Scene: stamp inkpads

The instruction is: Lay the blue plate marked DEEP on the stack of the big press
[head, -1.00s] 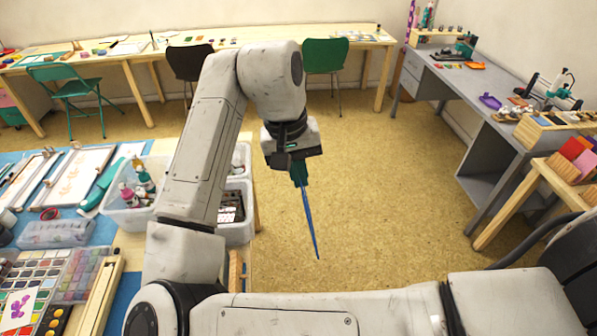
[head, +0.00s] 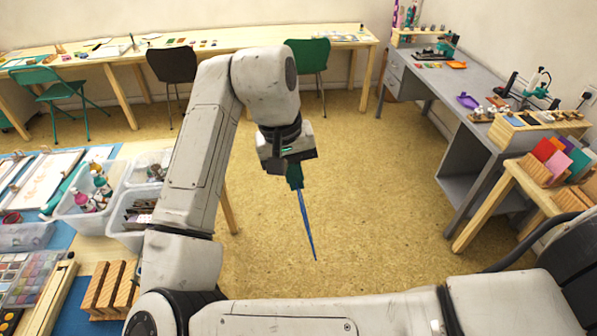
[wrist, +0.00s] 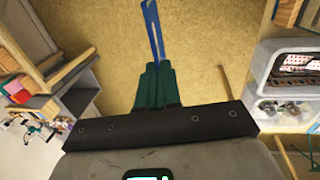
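My gripper (head: 296,184) hangs over open floor in the middle of the head view, its dark green fingers shut on a thin blue plate (head: 308,232). The plate shows nearly edge-on and points down. In the wrist view the blue plate (wrist: 153,28) sticks out beyond the fingers (wrist: 155,80); no DEEP marking is readable. A press-like machine with a teal part (head: 538,88) stands on the grey desk at the right, and another teal and black device (head: 442,48) stands farther back on it. I cannot tell which is the big press, and no stack is clear.
The grey desk (head: 470,75) runs along the right, with a wooden rack of coloured plates (head: 556,160) on a wooden stand nearer me. A craft table with clear tubs (head: 85,210) is at the left. Chairs (head: 308,55) stand by the back table. The floor between is clear.

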